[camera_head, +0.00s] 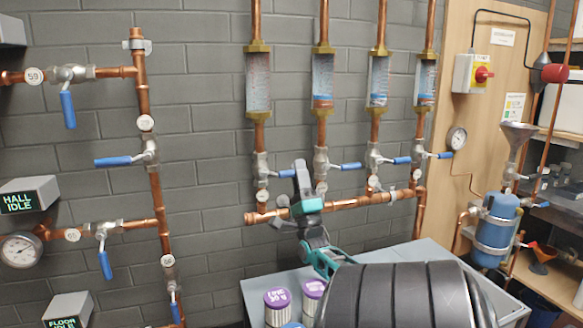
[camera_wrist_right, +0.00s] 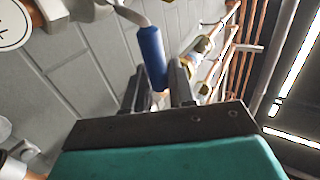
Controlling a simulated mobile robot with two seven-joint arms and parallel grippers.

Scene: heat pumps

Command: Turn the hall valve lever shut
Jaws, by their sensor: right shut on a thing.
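My right gripper (camera_head: 301,172) is at the leftmost of the valves under the glass flow tubes. It is shut on that valve's blue lever (camera_head: 286,173), which points right from the valve body (camera_head: 261,165), roughly level. In the right wrist view the blue lever (camera_wrist_right: 152,55) lies between the two fingers (camera_wrist_right: 157,95). The fingers hide part of the lever in the head view. A "HALL IDLE" display (camera_head: 28,200) is at the left, near a valve with a blue lever hanging down (camera_head: 105,264). I cannot read which valve is tagged hall. My left gripper is out of view.
Neighbouring blue levers (camera_head: 348,166) stick out level to the right. A copper manifold pipe (camera_head: 345,203) runs just below. A blue tank (camera_head: 497,230) stands at the right.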

